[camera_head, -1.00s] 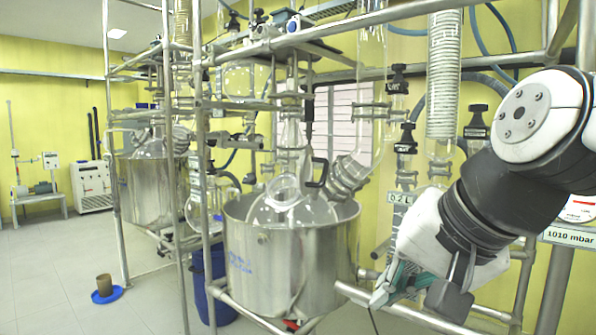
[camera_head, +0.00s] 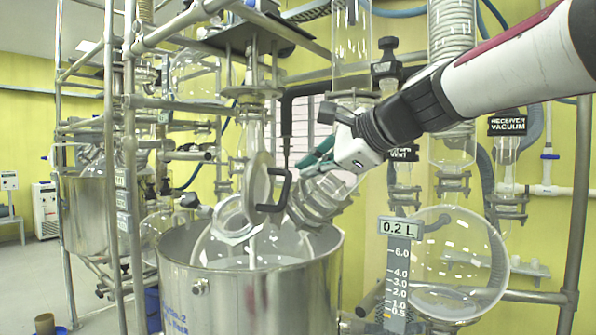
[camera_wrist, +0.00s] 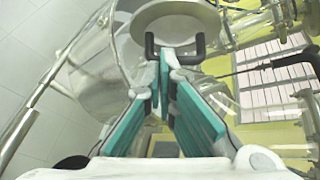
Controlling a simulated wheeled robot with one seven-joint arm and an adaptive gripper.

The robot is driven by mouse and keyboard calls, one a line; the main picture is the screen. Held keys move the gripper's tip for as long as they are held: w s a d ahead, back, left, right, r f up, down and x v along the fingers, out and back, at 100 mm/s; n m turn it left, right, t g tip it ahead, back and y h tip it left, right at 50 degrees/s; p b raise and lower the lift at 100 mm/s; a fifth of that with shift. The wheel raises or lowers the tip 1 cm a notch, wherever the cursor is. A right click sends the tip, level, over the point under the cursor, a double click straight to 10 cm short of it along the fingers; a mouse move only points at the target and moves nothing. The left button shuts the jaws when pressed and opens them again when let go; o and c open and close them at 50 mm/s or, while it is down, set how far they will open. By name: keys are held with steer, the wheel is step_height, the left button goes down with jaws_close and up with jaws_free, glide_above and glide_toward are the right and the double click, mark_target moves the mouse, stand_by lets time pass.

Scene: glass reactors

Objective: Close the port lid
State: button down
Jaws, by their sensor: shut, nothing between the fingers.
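The port lid (camera_head: 258,188) is a round, clear-rimmed disc standing raised, nearly upright, above the glass reactor's top. Its black handle (camera_head: 279,188) faces right. The open port (camera_head: 235,221) is a glass ring just below and left of the lid. My gripper (camera_head: 306,164) reaches in from the right, its teal fingers just right of the handle. In the wrist view the lid (camera_wrist: 180,14) fills the top, and its handle (camera_wrist: 150,46) lies just beyond my shut fingertips (camera_wrist: 167,62). Nothing is between the fingers. I cannot tell whether the tips touch the handle.
The steel vessel (camera_head: 250,290) stands below the port. Metal frame posts (camera_head: 131,180) stand at left. A ribbed glass neck (camera_head: 320,200) sits close under my gripper. A round glass flask (camera_head: 460,262) and a scale labelled 0.2 L (camera_head: 398,262) are at right.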

glide_toward(254, 188)
step_height(254, 188, down, 2)
steer(key=w+d, duration=0.2)
steer(key=a, duration=0.1)
steer(key=w+a+p, duration=0.1)
steer(key=a, duration=0.2)
steer(key=shift+w+a+f, duration=0.1)
steer(key=shift+w+a, duration=0.2)
steer(key=shift+w, duration=0.05)
steer(key=shift+p, duration=0.3)
